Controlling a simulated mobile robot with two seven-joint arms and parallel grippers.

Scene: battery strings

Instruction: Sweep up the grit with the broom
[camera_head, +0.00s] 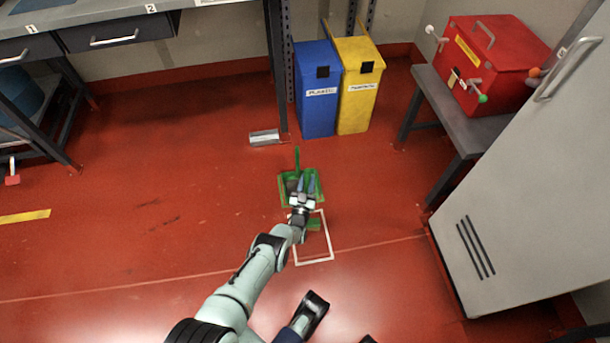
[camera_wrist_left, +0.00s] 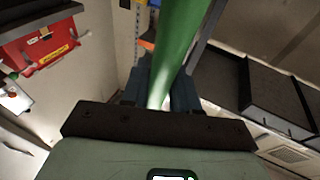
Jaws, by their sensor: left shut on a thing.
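My left gripper (camera_head: 305,187) points down over the green dustpan (camera_head: 283,201), low over the floor in the head view. In the left wrist view its blue fingers (camera_wrist_left: 163,85) are shut on the green broom handle (camera_wrist_left: 182,35). A green piece (camera_head: 314,224), perhaps the broom's head, shows beside my wrist inside the white floor outline. The pan's green handle sticks up on its far side. My gripper hides part of the pan, and I cannot make out grit in it. My right gripper is not in view.
Dark streaks (camera_head: 160,212) mark the red floor; I cannot tell if they are grit. Blue (camera_head: 317,110) and yellow (camera_head: 357,104) bins stand behind the pan. A grey cabinet (camera_head: 520,190) stands right, a workbench (camera_head: 110,38) left. The floor at left is mostly clear.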

